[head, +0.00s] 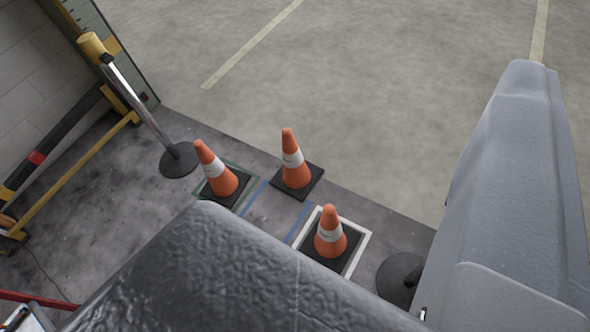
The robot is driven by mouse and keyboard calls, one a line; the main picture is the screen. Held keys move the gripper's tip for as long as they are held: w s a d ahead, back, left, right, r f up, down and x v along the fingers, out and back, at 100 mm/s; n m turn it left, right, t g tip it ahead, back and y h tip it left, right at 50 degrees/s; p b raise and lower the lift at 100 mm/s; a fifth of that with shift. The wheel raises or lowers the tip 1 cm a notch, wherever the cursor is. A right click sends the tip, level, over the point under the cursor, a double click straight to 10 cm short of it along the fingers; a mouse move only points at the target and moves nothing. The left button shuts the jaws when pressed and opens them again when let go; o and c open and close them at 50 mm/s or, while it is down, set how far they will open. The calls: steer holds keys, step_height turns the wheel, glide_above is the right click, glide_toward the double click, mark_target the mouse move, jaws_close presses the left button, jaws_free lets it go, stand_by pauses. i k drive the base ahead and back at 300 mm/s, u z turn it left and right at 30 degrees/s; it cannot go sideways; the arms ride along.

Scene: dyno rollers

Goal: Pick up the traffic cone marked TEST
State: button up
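Three orange cones with white bands and black square bases stand upright on the dark floor. One is at the left (217,172), one at the back (294,162) and one nearer at the right (330,236). Their bands carry small dark lettering that I cannot read, so I cannot tell which is marked TEST. A dark textured shape and a lighter grey shape (515,200), close to the camera, seem to be mine and may be parts of my gripper. No fingertips are clear. Neither shape visibly holds a cone.
The left cone is on a green-outlined square and the near one on a white-outlined square (365,238). Blue tape lines lie between them. A silver post (143,105) stands at the left by a yellow frame (80,178). A round black base (397,277) sits right. Pale concrete behind is clear.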

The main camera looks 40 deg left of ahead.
mark_target(297, 176)
steer(key=u, duration=2.75)
steer(key=i, duration=1.8)
steer(key=z, duration=2.75)
